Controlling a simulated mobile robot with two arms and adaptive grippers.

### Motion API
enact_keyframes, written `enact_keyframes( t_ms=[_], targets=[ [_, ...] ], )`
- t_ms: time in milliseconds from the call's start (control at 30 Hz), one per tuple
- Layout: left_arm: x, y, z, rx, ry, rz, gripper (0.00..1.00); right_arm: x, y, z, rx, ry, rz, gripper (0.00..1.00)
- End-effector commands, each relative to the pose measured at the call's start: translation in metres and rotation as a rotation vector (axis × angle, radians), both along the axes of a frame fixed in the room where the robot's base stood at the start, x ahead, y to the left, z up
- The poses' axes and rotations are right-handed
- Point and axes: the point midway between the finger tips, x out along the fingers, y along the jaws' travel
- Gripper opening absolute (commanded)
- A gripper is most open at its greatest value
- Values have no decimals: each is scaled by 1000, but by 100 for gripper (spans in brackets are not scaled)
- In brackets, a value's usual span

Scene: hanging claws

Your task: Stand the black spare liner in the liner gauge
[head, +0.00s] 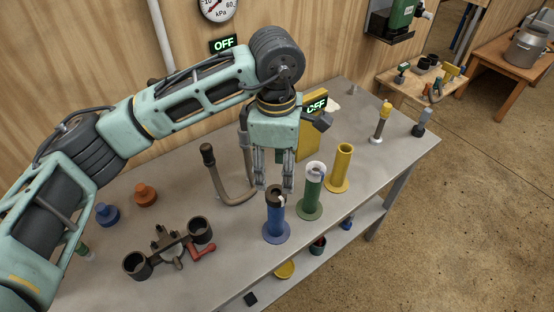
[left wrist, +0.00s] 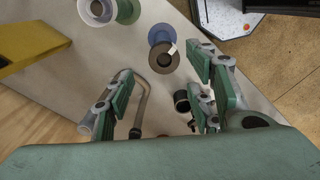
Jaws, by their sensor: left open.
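A blue flanged tube (head: 275,222) stands upright on the bench, with a dark brown-black rim (head: 275,191) at its top and a pale tag on it. This may be the black spare liner in the liner gauge; I cannot tell for sure. The dark ring (left wrist: 160,57) also shows in the left wrist view, above the blue flange (left wrist: 161,32). My left gripper (head: 273,187) points down, open and apparently empty, close to the dark rim in the head view. Contact cannot be judged. My right gripper is not in view.
A green tube (head: 311,195) with a white liner and a yellow tube (head: 341,168) stand to the right. A curved hose (head: 222,180) lies behind. A claw with black cups (head: 136,265) sits front left. The bench's right part has free room.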

Motion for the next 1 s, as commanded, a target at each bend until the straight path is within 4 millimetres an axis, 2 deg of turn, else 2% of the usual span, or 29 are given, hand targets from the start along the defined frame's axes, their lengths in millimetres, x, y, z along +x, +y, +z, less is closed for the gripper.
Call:
enact_keyframes(
  t_ms=[133,533,700,933,1000],
  targets=[
    [1,4,-11,17,-2,3,50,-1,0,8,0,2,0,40],
    [1,3,-67,12,0,2,50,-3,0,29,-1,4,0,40],
    [1,3,-75,12,-3,1,50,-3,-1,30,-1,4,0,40],
    [1,3,-76,11,-3,1,50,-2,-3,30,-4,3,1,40],
    [1,3,-76,11,-3,1,44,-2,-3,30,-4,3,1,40]
  ],
)
